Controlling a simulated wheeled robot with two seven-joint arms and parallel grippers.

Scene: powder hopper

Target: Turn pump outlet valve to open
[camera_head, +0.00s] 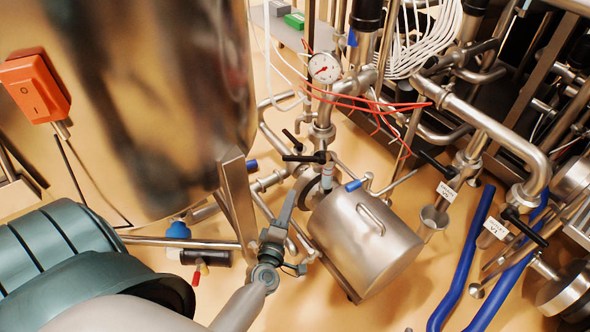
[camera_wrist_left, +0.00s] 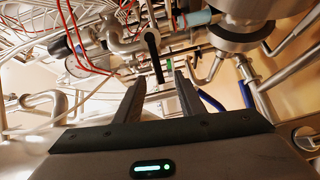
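A valve with a black lever handle (camera_head: 303,157) sits on the steel pipework above the steel pump housing (camera_head: 368,238) in the head view. In the left wrist view a black lever (camera_wrist_left: 153,52) hangs just ahead of the fingertips, its lower end near the gap between them. I cannot tell for certain that both are the same lever. My left gripper (camera_head: 300,188) reaches up from below, beside the pump housing. In the left wrist view its two fingers (camera_wrist_left: 159,80) are apart, with nothing clearly held. Contact with the lever cannot be told. My right gripper is not in view.
A large steel vessel (camera_head: 150,100) fills the upper left. A pressure gauge (camera_head: 324,68), red cables (camera_head: 375,104) and steel pipes (camera_head: 495,135) crowd above and right. Blue hoses (camera_head: 462,258) lie at the lower right. An orange switch box (camera_head: 35,88) is at the left.

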